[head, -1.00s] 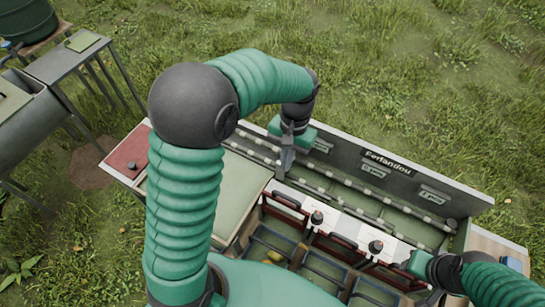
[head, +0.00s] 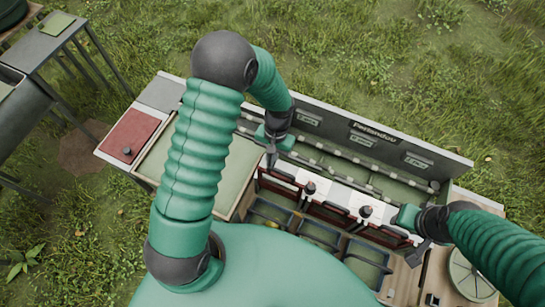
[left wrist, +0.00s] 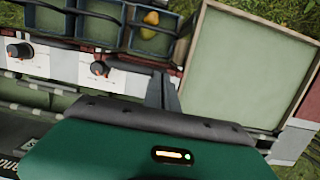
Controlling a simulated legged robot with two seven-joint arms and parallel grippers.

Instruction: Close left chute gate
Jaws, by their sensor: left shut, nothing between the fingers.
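The left chute gate (head: 278,181) is a dark red frame at the left end of the white strip on the bench. In the left wrist view it is partly hidden behind my gripper. My left gripper (head: 271,160) is shut and empty, fingers pointing down just beside the gate's upper left end. Whether it touches the gate I cannot tell. Its fingers show in the left wrist view (left wrist: 162,92) over the white strip near the green panel's corner. My right gripper (head: 418,252) is at the right end of the gate row; its jaws are unclear.
Two more dark red gates (head: 329,213) (head: 381,236) and two dark knobs (head: 310,187) (head: 365,211) line the strip. A green panel (head: 225,175) lies to the left, a low back wall (head: 350,130) behind.

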